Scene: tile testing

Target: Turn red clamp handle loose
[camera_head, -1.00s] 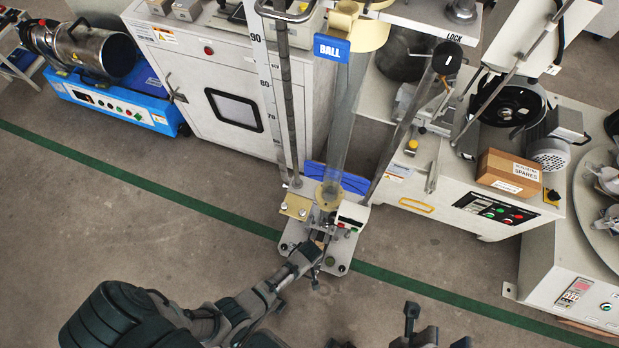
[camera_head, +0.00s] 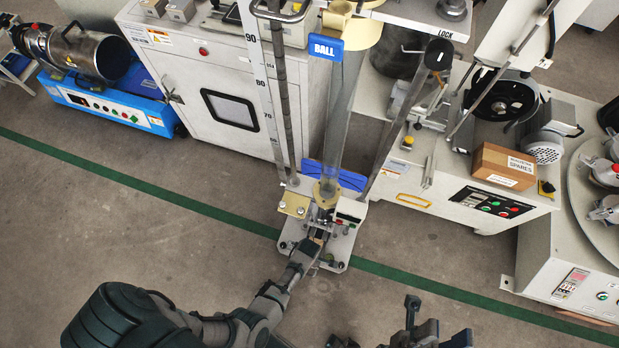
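A tall test stand rises around a clear tube (camera_head: 340,130) marked BALL. Its pale base plate (camera_head: 336,262) lies on the floor at the picture's middle. My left gripper (camera_head: 318,236) is at the front of this base, among small metal parts. Its fingers are too small and hidden to tell whether they are open or touching anything. I cannot make out the red clamp handle clearly; it may be hidden by my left gripper. My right gripper (camera_head: 436,322) is at the bottom edge, away from the stand, with its dark fingers apart and nothing between them.
A machine with a spares carton (camera_head: 505,166) stands right. The floor (camera_head: 130,225) at left is clear.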

